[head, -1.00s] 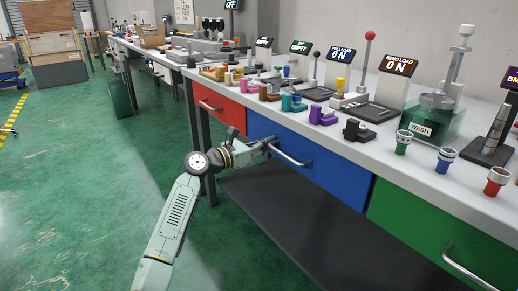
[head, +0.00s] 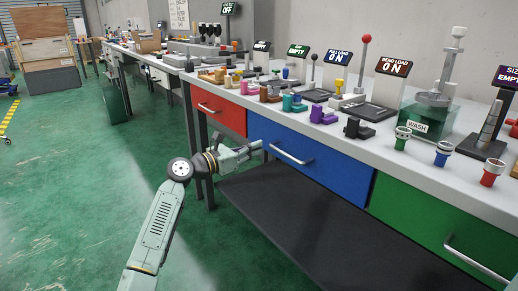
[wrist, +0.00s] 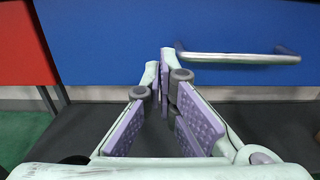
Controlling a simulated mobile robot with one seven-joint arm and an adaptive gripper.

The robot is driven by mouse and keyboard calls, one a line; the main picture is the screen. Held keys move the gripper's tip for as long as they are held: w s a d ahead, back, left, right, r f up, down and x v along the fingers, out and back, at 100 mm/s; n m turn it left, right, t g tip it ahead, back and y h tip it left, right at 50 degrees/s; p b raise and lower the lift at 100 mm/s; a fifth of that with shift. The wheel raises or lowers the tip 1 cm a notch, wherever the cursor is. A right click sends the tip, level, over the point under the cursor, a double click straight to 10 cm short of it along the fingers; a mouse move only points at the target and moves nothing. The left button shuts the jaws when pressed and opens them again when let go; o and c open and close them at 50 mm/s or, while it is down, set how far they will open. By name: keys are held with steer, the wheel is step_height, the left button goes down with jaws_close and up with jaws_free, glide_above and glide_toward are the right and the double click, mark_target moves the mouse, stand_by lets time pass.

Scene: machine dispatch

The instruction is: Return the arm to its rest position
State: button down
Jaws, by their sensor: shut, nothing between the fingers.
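My gripper (head: 258,147) is shut and empty in front of the blue drawer (head: 318,165), just left of its metal handle (head: 291,153). In the wrist view the fingertips (wrist: 159,68) come together with nothing between them. The blue drawer front (wrist: 110,45) fills the upper part of that view, and its handle (wrist: 240,58) is right of the fingers. The fingers look apart from the handle. My arm reaches up from the bottom of the head view, bent at the elbow.
The bench top (head: 440,155) carries several coloured parts, levers and signs. A red drawer (head: 219,108) is left of the blue one and a green drawer (head: 430,225) is right. A dark lower shelf (head: 300,235) lies below. The green floor (head: 70,190) at left is clear.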

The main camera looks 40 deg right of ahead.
steer(key=a, duration=0.8)
steer(key=shift+a+b, duration=0.25)
steer(key=shift+b, duration=0.2)
